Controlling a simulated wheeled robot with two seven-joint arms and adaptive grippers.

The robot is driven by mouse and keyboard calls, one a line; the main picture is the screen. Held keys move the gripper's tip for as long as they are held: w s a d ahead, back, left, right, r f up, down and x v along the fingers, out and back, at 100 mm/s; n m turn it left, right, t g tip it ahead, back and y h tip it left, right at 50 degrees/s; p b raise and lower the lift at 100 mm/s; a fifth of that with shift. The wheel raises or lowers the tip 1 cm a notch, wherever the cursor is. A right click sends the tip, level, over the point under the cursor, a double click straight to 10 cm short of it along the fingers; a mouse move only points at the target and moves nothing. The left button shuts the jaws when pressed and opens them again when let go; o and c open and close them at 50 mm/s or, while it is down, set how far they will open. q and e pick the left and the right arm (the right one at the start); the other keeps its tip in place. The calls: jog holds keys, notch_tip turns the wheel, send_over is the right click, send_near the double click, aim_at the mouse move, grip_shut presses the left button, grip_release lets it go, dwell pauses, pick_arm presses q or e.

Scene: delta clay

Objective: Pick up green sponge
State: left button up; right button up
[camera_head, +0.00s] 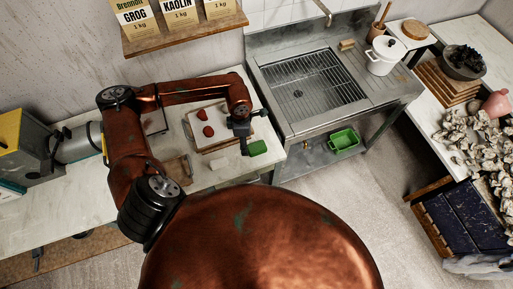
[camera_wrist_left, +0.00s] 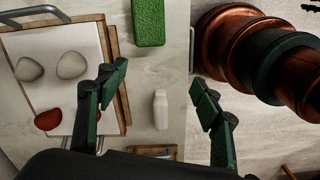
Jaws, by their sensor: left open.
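The green sponge (camera_head: 257,147) lies on the pale worktop near its front right corner in the head view. In the left wrist view the sponge (camera_wrist_left: 148,22) is a textured green block at the top centre, beyond the fingertips. My left gripper (camera_head: 245,143) is just left of the sponge in the head view, above the worktop. In the left wrist view its fingers (camera_wrist_left: 158,88) are spread wide with nothing between them that they touch. My right gripper is not in view.
A white board (camera_wrist_left: 85,98) with grey and red lumps lies left of the sponge. A small white object (camera_wrist_left: 161,109) lies on the worktop below the fingers in the wrist view. A metal sink (camera_head: 312,85) stands right; a green basket (camera_head: 344,139) sits beneath it.

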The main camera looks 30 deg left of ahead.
aim_at(250, 149)
pick_arm(q)
jog(key=f+n, duration=0.1)
jog(key=w+f+n, duration=0.2)
jog(key=shift+w+d+f+n, duration=0.25)
jog(key=shift+d+f+n, duration=0.05)
jog(key=shift+f, duration=1.2)
jog(key=shift+w+f+p, duration=0.15)
jog(key=shift+f+p, duration=0.15)
jog(key=shift+f, duration=1.05)
jog(key=shift+w+f+p, duration=0.1)
jog(key=shift+f+p, duration=0.15)
jog(key=shift+f, duration=1.1)
jog(key=shift+c, duration=0.6)
jog(key=c, duration=1)
jog(key=shift+r, duration=0.1)
